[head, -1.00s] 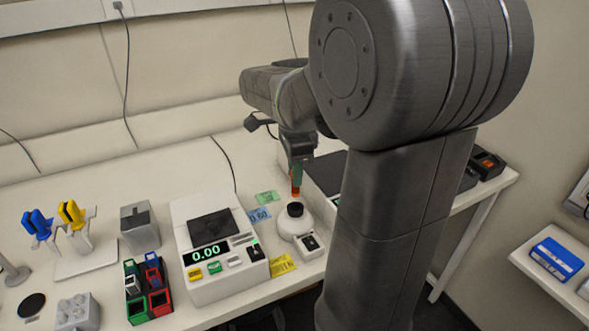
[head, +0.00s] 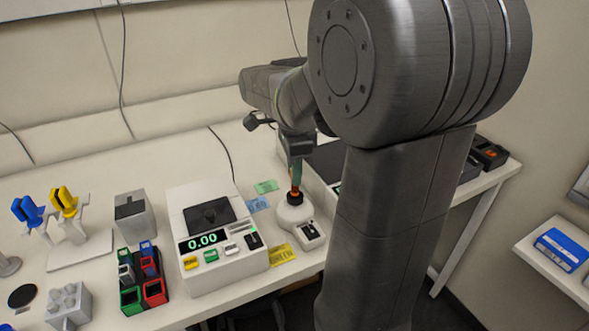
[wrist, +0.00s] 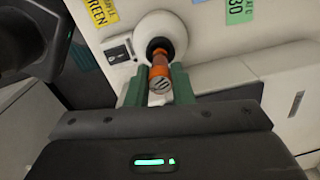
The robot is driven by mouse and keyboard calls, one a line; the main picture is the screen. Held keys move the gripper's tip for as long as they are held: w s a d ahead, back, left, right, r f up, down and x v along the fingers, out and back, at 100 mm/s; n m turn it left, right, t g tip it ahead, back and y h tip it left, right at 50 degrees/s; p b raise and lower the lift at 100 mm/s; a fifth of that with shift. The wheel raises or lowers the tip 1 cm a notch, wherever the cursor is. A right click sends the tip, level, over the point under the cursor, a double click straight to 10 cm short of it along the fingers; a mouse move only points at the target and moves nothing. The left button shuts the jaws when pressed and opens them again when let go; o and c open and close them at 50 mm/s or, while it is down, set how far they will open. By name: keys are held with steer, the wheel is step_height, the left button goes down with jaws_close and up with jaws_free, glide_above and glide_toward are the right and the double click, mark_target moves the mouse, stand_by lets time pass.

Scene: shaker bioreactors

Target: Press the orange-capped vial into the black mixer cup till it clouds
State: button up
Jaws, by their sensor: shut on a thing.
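The mixer is a white rounded body (head: 290,218) with a black cup (head: 295,197) on top, standing on the bench right of the scale. In the wrist view the black cup (wrist: 158,46) shows as a dark ring on the white mixer (wrist: 165,24). The orange-capped vial (wrist: 160,74) is between the green fingers of my gripper (wrist: 159,92), which is shut on it. Its far end is at the black cup, apparently in its mouth. The orange part (head: 295,189) shows just above the cup in the head view. The vial's contents cannot be made out.
A white scale (head: 222,268) reading 0.00 stands left of the mixer. A rack of coloured holders (head: 143,283), a grey box (head: 135,218) and blue and yellow pipettes (head: 50,208) stand further left. Yellow, blue and green labels lie around the mixer.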

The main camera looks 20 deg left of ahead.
steer(key=shift+f+b, duration=0.55)
steer(key=shift+f, duration=0.45)
stand_by(2.3)
steer(key=shift+r, duration=0.15)
steer(key=shift+r+p, duration=3.3)
steer(key=shift+r, duration=0.15)
